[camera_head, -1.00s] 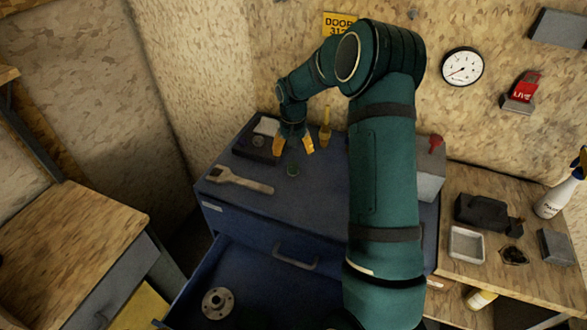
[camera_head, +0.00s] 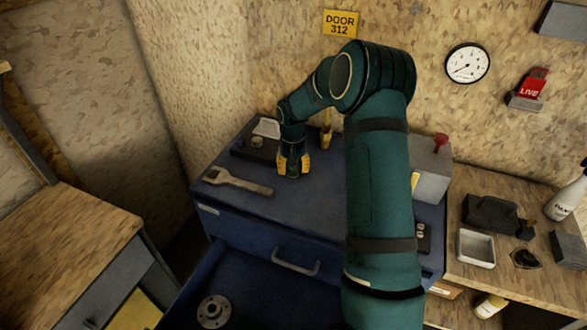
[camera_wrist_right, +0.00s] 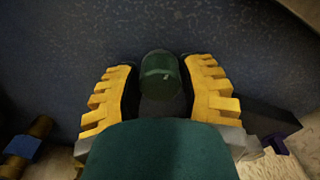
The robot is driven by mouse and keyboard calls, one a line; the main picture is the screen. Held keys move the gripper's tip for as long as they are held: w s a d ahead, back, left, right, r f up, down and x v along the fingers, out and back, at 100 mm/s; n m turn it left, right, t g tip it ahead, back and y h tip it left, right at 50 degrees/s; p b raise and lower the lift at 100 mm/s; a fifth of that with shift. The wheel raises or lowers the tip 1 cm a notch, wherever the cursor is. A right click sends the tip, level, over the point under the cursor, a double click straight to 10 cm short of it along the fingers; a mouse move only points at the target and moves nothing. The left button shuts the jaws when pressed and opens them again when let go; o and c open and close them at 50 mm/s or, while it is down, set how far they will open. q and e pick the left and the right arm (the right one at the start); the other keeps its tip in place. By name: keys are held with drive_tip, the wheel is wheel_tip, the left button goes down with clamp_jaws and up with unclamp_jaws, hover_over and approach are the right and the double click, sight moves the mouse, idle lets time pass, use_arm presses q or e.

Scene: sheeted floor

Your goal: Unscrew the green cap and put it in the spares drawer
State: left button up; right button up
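The green cap (camera_wrist_right: 160,75) shows in the right wrist view as a short round piece between my right gripper's yellow fingers. My right gripper (camera_head: 293,164) is low over the blue cabinet top (camera_head: 315,200), its fingers pointing down. In the wrist view the right gripper (camera_wrist_right: 160,90) is open around the cap, with a narrow dark gap at each side. What the cap is fixed to is hidden. A drawer (camera_head: 265,285) in the cabinet's front is pulled open; I cannot read its label. My left gripper is out of view.
A wrench (camera_head: 236,182) lies left of my gripper. A dark tray (camera_head: 254,147) and a yellow-handled tool (camera_head: 326,130) are behind it. A grey box (camera_head: 432,168) stands on the right. A round flange (camera_head: 213,310) lies in the open drawer, which is otherwise largely bare.

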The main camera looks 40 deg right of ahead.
clamp_jaws()
drive_tip(key=n+p, duration=0.1)
drive_tip(key=n, duration=0.4)
drive_tip(key=n+p, duration=0.1)
drive_tip(key=n, duration=0.3)
drive_tip(key=n+p, duration=0.1)
drive_tip(key=n, duration=0.4)
drive_tip(key=shift+p, duration=0.35)
drive_tip(key=n+p, duration=0.1)
drive_tip(key=n, duration=0.3)
drive_tip(key=shift+n+p, duration=0.35)
drive_tip(key=shift+n, duration=0.45)
